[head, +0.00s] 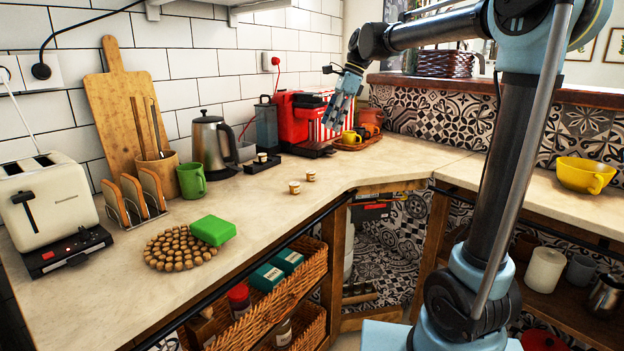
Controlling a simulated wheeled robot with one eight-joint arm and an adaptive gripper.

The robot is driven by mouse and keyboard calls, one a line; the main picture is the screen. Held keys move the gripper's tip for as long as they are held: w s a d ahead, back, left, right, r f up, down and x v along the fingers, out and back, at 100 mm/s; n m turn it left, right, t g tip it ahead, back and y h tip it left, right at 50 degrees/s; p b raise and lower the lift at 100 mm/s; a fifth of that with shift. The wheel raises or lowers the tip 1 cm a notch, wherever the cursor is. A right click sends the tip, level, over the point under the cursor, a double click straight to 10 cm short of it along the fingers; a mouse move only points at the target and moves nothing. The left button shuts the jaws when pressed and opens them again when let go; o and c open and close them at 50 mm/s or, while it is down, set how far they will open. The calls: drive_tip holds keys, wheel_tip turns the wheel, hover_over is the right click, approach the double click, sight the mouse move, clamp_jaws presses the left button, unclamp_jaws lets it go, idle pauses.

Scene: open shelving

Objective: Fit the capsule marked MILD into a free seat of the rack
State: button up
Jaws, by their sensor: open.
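Two small capsules with white tops and brown sides stand apart on the counter, a nearer capsule (294,187) and a farther capsule (310,175). Any marking on them is too small to read, so I cannot tell which is MILD. A low dark rack (247,169) lies on the counter between the kettle and the coffee machine. Another small capsule (262,157) shows at the rack; the rack's seats are too small to make out. My gripper (333,122) is open and empty, raised in front of the red coffee machine, above and beyond the two loose capsules.
The red coffee machine (290,112), kettle (211,150) and green mug (191,181) stand along the back. A beaded trivet (168,252) and green block (213,230) lie front left. The counter around the loose capsules is clear.

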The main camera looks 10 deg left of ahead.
hover_over(311, 172)
drive_tip(key=w+d, duration=0.1)
drive_tip(key=d, duration=0.1)
wheel_tip(311, 172, down, 11)
drive_tip(key=shift+w+d+r, duration=0.15)
drive_tip(key=shift+r, duration=0.05)
drive_tip(key=shift+x, duration=2.85)
drive_tip(key=shift+d, duration=0.15)
drive_tip(key=c, duration=0.8)
